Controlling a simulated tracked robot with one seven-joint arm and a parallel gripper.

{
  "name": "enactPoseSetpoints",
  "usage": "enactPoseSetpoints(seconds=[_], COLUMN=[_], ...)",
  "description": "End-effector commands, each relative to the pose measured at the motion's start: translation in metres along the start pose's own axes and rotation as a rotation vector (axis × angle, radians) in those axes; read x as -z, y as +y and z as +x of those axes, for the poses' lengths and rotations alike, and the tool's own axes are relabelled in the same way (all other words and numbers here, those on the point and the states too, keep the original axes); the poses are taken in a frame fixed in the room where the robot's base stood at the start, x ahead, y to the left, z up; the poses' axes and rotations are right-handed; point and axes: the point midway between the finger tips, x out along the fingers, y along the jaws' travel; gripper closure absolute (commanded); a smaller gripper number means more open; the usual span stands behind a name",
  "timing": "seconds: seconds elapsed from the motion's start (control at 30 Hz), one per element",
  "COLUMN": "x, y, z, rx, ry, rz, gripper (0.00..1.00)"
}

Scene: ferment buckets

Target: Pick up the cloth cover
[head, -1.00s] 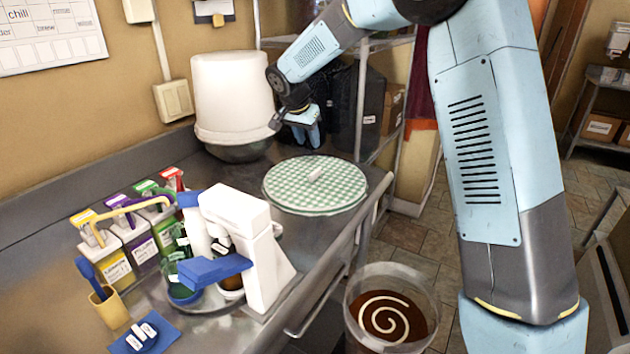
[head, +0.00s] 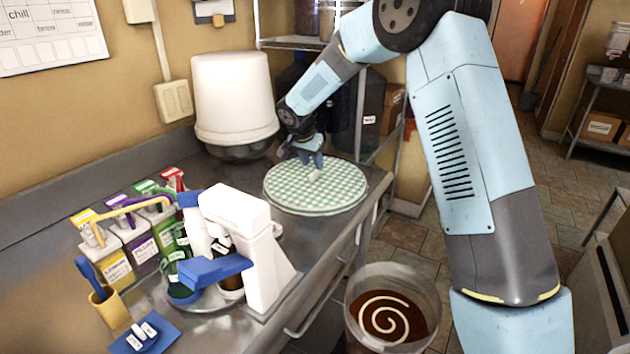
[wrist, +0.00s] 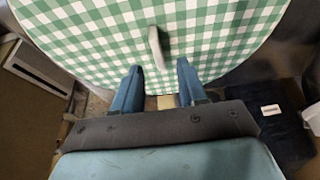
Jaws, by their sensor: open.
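The cloth cover (head: 290,195) is a round green-and-white checked disc with a pale handle on top. It lies on the steel counter near its right end. The handle (wrist: 157,48) stands near the middle of the cover in the wrist view, just beyond my fingertips. My gripper (head: 312,165) is open above the cover, close to the handle. In the wrist view the two blue fingers of my gripper (wrist: 160,72) are apart with nothing between them. The checked cloth (wrist: 90,35) fills the top of that view.
A large white bucket (head: 235,100) stands behind the cover. Left of the cover is a white-and-blue device (head: 250,245), with labelled dispensers (head: 115,262) farther left. A clear bucket of dark liquid with a pale spiral (head: 390,312) stands below the counter's front edge (head: 345,255).

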Motion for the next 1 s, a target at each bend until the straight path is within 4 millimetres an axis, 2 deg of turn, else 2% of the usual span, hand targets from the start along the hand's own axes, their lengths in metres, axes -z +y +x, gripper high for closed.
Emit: enactPoseSetpoints(seconds=[0.3, 0.57, 1.0], x=[0.001, 0.001, 0.001], y=[0.002, 0.001, 0.001], z=[0.041, 0.044, 0.043], rx=[-0.002, -0.001, 0.000], ry=[-0.001, 0.000, 0.000], rz=[-0.001, -0.001, -0.001], gripper=[0.58, 0.58, 1.00])
